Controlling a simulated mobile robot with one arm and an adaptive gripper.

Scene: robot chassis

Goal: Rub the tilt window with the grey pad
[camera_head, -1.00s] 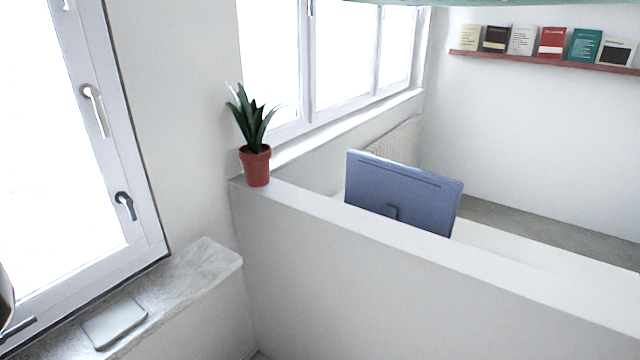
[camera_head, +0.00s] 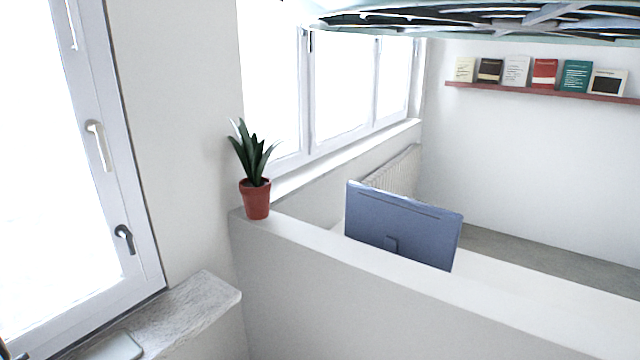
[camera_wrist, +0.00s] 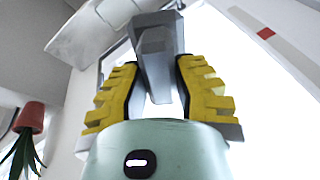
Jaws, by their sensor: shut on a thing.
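My gripper (camera_wrist: 158,70), with yellow ribbed fingers, is shut on the grey pad (camera_wrist: 154,42) in the wrist view. The pad is a grey block with a narrower part between the fingers. The tilt window (camera_head: 142,255) stands at the left of the head view, with a white frame, a pale handle (camera_head: 98,145) and a dark handle (camera_head: 124,239). Bright glass fills much of the wrist view behind the gripper. I cannot tell whether the pad touches the window. My gripper is not clearly visible in the head view.
A stone sill (camera_head: 190,305) below the window bears a flat pale object (camera_head: 118,346). A potted plant (camera_head: 256,199) stands on a low white partition (camera_head: 400,285). Behind it are a blue monitor (camera_head: 404,225) and a red shelf (camera_head: 540,93) with several books.

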